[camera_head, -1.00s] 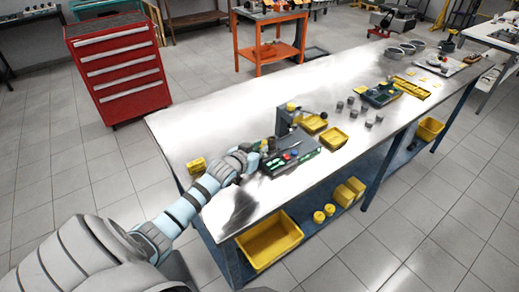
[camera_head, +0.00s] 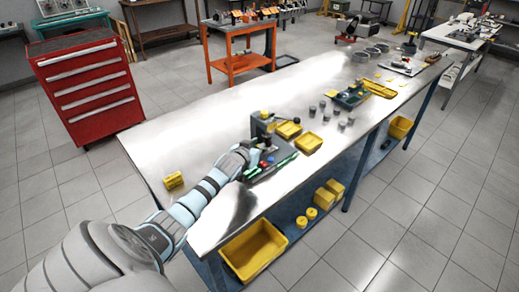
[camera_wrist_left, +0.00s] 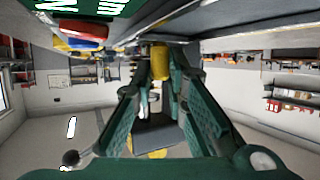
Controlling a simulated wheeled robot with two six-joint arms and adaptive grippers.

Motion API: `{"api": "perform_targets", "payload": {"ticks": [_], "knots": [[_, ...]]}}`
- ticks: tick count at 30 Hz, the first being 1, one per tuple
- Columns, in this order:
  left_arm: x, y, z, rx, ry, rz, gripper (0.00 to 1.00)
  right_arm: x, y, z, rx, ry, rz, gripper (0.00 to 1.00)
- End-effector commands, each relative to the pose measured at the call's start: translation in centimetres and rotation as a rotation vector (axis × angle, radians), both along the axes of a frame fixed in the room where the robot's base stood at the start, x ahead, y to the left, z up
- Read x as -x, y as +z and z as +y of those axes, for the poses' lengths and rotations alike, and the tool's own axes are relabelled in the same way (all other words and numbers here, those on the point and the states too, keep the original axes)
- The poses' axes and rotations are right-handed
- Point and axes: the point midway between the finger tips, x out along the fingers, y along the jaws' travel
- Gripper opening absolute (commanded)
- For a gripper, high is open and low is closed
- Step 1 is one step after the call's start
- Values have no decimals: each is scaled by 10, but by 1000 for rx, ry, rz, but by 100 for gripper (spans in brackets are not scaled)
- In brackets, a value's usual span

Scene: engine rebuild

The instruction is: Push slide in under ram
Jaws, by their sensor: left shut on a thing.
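The press fixture stands on the near part of the metal bench, with a grey upright (camera_head: 258,128) that carries the ram. Its low base (camera_head: 271,166) has red, blue and green parts on top. My left gripper (camera_head: 246,154) is at the left side of this fixture, and its fingertips are hard to see there. In the left wrist view, the green fingers (camera_wrist_left: 158,85) close around a small yellow piece (camera_wrist_left: 160,62), seemingly the slide's handle. The red button (camera_wrist_left: 82,28) and the base's underside are above. The slide's place under the ram is hidden. My right gripper is not in view.
Yellow bins (camera_head: 308,143) and several grey cylinders stand right of the fixture. A small yellow block (camera_head: 173,181) lies near the bench's left edge. A red drawer cabinet (camera_head: 88,85) stands behind on the floor. The bench (camera_head: 190,125) is clear behind the fixture.

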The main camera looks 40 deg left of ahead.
Motion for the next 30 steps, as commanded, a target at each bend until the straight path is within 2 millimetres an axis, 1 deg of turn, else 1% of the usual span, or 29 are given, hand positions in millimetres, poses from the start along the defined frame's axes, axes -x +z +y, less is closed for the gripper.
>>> {"api": "perform_targets", "payload": {"ticks": [2,3,5,6,7,16,19,23,27,30], "knots": [[-2,3,-1,2,-2,-7,0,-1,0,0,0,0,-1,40],[-2,3,-1,1,-2,-8,17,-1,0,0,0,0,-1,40],[-2,3,-1,1,-2,-7,26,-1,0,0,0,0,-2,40],[-2,3,-1,1,-2,-7,33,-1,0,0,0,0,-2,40],[-2,3,-1,0,-2,-6,34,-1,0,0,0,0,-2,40],[0,3,-1,-1,-2,-4,34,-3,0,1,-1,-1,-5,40],[9,5,-2,-3,-3,-2,34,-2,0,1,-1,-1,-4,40],[32,16,-12,-7,-7,-3,34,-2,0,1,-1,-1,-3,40],[68,31,-24,-7,-7,0,34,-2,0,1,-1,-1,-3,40],[87,40,-31,-7,-6,0,34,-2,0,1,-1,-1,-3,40]]}}
